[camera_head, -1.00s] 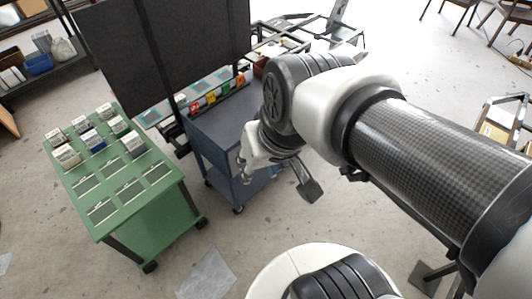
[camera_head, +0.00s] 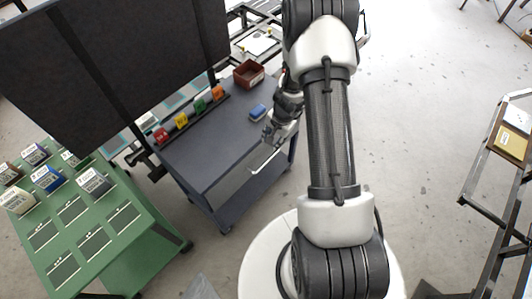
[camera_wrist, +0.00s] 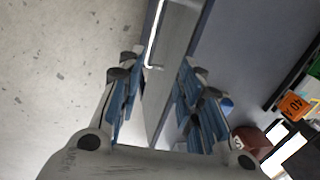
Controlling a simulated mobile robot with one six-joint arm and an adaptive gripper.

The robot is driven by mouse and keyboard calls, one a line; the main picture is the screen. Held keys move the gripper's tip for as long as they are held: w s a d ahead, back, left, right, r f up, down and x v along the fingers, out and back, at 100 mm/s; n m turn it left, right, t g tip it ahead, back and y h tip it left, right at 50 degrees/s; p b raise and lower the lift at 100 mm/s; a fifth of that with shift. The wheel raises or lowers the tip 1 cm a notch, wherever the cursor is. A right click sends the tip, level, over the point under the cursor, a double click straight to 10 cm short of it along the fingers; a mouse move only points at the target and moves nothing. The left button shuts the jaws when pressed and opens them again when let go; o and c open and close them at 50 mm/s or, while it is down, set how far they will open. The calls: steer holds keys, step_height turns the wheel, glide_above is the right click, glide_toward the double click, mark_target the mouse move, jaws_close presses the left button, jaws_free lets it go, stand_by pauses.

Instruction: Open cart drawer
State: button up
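The blue-grey cart (camera_head: 205,165) stands left of my arm. A pale bar handle (camera_head: 266,161) runs along its near right side in the head view. In the wrist view the handle (camera_wrist: 156,35) stands off a grey drawer front (camera_wrist: 172,65). My gripper (camera_wrist: 158,68) is open, with blue-padded fingers on either side of the handle end and drawer front; I cannot tell whether either finger touches. In the head view my gripper (camera_head: 272,135) is small, beside the cart's right edge. The drawer looks closed.
On the cart top are a dark red bin (camera_head: 248,73), a blue object (camera_head: 257,112) and a row of coloured tags (camera_head: 181,120). A dark panel (camera_head: 120,60) stands behind. A green table (camera_head: 130,215) with boxes is at left. Floor at right is mostly clear.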

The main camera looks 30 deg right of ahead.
mark_target(268, 160)
steer(key=b+x, duration=0.2)
steer(key=x, duration=0.4)
steer(key=b+x, duration=0.2)
steer(key=x, duration=0.4)
steer(key=s+b+x, duration=0.1)
steer(key=b+x, duration=0.1)
steer(key=x, duration=0.5)
steer(key=shift+d+f+b, duration=0.15)
steer(key=shift+d+b, duration=0.15)
steer(key=shift+d, duration=0.1)
steer(key=shift+c, duration=0.4)
jaws_close()
